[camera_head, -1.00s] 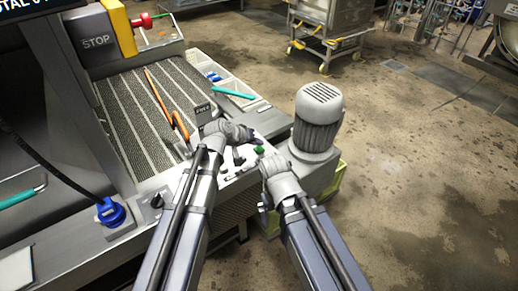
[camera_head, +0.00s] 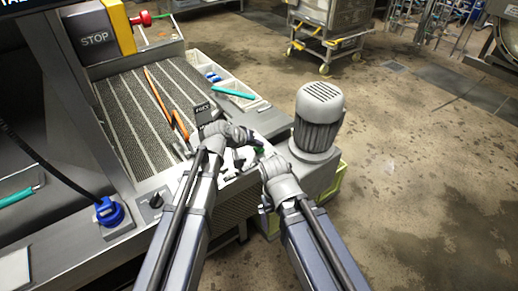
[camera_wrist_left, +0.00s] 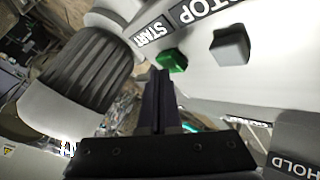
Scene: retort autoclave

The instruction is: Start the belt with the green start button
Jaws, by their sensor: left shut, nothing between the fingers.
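The green start button (camera_wrist_left: 172,61) sits beside the START label on a pale panel in the left wrist view. In the head view the button (camera_head: 259,150) is a small green spot, partly covered by my grippers. My left gripper (camera_wrist_left: 162,76) is shut and empty, its fingertips at the near edge of the button in the picture. I cannot tell whether they touch it. In the head view my left gripper (camera_head: 257,141) points right over the panel. My right gripper (camera_head: 266,154) is close beside it, its fingers too unclear to read. The ribbed belt (camera_head: 132,108) lies left of the panel.
A HOLD label (camera_wrist_left: 296,160) is at the lower right. A grey motor (camera_head: 320,120) stands close to my right gripper.

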